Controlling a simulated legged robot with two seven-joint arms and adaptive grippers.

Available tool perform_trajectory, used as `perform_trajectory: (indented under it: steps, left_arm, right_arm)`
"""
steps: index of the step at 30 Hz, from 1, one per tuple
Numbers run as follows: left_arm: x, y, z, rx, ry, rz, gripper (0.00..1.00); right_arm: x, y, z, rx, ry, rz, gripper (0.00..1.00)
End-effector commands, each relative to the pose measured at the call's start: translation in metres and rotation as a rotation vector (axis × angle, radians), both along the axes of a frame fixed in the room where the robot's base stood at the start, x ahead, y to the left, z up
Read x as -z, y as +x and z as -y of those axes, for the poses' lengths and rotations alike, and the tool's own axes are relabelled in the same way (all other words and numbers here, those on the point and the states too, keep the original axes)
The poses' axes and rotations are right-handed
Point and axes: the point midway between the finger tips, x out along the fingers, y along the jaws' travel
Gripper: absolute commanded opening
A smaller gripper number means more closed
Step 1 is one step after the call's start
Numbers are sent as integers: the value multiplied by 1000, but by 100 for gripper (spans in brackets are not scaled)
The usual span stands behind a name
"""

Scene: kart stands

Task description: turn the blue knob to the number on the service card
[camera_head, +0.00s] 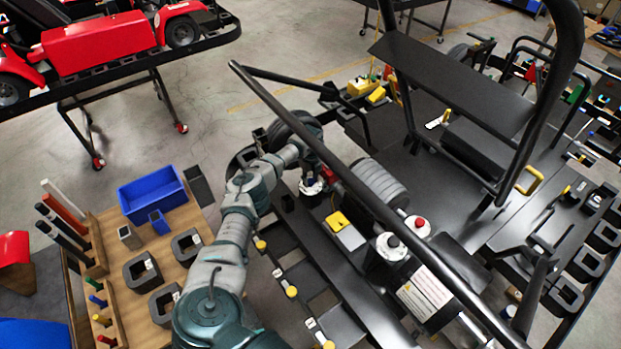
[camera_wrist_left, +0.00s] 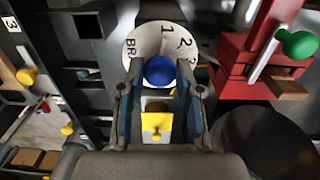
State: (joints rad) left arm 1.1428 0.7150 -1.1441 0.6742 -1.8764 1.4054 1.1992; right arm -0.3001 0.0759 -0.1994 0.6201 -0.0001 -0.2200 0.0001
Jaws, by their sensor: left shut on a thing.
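The blue knob (camera_wrist_left: 159,70) sits at the middle of a white round dial (camera_wrist_left: 143,38) in the left wrist view. The dial has dark marks, among them 1, 2 and BR; part of its rim is hidden by my gripper. My left gripper (camera_wrist_left: 160,76) is shut on the blue knob, one finger on each side. In the head view my left gripper (camera_head: 313,170) reaches down onto the white dial (camera_head: 312,188), and the knob is mostly hidden there. A white card with print (camera_head: 425,292) lies on the kart; its text is too small to read, and I cannot tell if it is the service card.
A black kart tube (camera_head: 345,175) runs diagonally close beside my left gripper. A red block with a green knob (camera_wrist_left: 298,44) stands right of the dial. Other knobs, red (camera_head: 421,223) and black (camera_head: 393,241), stand nearby. A wooden bench with a blue bin (camera_head: 152,194) is at left.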

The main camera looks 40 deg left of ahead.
Motion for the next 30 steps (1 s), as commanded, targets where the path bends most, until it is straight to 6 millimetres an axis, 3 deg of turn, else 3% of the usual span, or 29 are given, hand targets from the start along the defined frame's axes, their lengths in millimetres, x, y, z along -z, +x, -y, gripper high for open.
perform_trajectory:
  steps: [12,13,16,26,30]
  left_arm:
    - [2,0,0,-6,0,-1,0]
    - [2,0,1,-6,0,-1,37]
    - [1,0,1,-6,-1,-1,60]
    - [-3,0,0,-5,0,2,60]
    - [-19,1,0,-5,0,3,60]
  right_arm:
    - [0,0,4,-2,-5,0,40]
    - [0,0,5,-2,-5,0,40]
    - [0,0,5,-2,-7,-1,40]
    - [0,-1,5,-3,-4,1,40]
    - [0,-1,4,-3,-4,2,40]
